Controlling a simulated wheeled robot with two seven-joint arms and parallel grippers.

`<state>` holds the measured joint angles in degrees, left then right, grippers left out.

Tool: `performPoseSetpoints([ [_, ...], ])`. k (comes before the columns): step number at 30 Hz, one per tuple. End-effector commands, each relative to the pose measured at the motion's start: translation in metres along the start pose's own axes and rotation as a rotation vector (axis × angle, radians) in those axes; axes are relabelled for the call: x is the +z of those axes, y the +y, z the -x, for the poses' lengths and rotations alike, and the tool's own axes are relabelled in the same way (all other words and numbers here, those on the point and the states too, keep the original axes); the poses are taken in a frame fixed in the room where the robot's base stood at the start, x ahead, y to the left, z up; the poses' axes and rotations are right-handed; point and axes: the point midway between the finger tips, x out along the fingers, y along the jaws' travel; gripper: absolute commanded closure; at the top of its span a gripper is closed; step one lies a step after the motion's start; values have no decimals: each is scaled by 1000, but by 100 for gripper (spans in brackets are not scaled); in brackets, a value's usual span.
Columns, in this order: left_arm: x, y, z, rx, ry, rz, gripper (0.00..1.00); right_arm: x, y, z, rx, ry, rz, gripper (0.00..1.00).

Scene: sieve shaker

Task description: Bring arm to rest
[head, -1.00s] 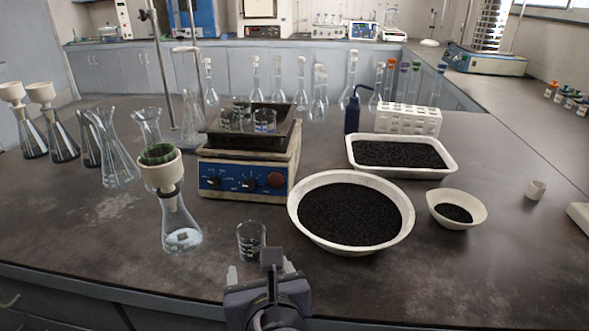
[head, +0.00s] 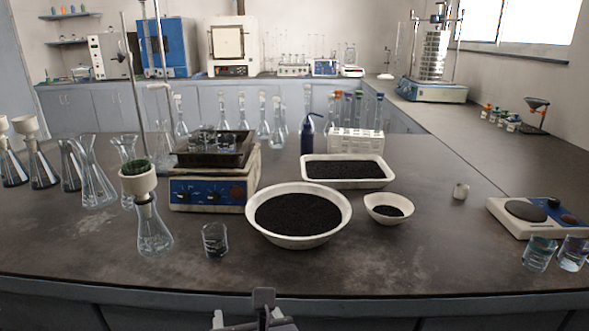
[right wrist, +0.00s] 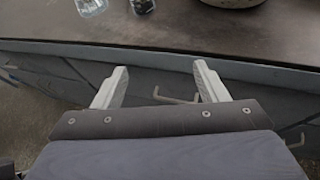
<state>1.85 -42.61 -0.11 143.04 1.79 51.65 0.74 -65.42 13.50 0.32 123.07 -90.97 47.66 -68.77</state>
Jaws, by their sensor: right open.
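My right gripper (head: 254,318) shows at the bottom edge of the head view, in front of the bench's front edge and clear of everything. In the right wrist view my right gripper (right wrist: 158,88) is open, its two pale fingers apart with nothing between them. Behind the fingers are the bench front and a drawer handle (right wrist: 176,96). My left gripper is not in view.
The nearest items on the dark bench (head: 340,270) are a glass beaker (head: 215,240), a large bowl of black grains (head: 299,238) and a filter flask (head: 154,235). A hotplate (head: 530,216) and two beakers stand at right. The front strip is mostly clear.

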Motion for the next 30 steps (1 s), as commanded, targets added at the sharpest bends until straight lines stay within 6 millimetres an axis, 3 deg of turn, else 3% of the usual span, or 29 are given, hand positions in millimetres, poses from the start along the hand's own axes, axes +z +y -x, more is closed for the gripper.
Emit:
performPoseSetpoints([
  [8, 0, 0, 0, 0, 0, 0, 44, -5, -55, -2, -111, 70, -270, 34],
  [16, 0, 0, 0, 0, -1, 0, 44, -30, -145, 11, -331, 163, -810, 34],
  [20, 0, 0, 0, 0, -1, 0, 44, -62, -206, 37, -528, 196, -1306, 34],
  [22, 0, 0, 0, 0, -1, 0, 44, -87, -234, 61, -662, 194, -1670, 34],
  [25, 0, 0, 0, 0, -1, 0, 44, -115, -252, 90, -815, 166, -2126, 34],
  [30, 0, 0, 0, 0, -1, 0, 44, -140, -254, 122, -970, 89, -2695, 34],
])
